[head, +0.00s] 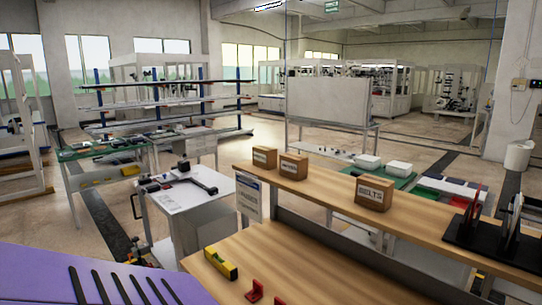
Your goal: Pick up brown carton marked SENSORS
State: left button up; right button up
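Three brown cartons stand on the raised wooden shelf. The right carton (373,194) is nearest and its label reads BELTS. The middle carton (293,167) and the left carton (264,159) stand close together farther back along the shelf. Their labels are too small to read, so I cannot tell which one is marked SENSORS. Neither of my grippers is in view.
The wooden shelf (330,188) runs above a lower wooden bench top (290,265). A yellow level (221,264) and red brackets (256,291) lie on the bench. A black rack (495,240) stands at the shelf's right end. A white cart (180,195) stands left.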

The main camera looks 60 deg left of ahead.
aim_at(265, 157)
jog(key=j+z, duration=0.1)
jog(key=j, duration=0.25)
jog(key=k+j, duration=0.1)
jog(key=j, duration=0.3)
jog(key=k+j+z, duration=0.15)
jog(key=j, duration=0.2)
jog(key=k+j, duration=0.1)
jog(key=j, duration=0.8)
jog(key=k+j, duration=0.15)
jog(key=j, duration=0.25)
jog(key=k+j, duration=0.1)
jog(key=j, duration=0.8)
jog(key=k+z, duration=0.05)
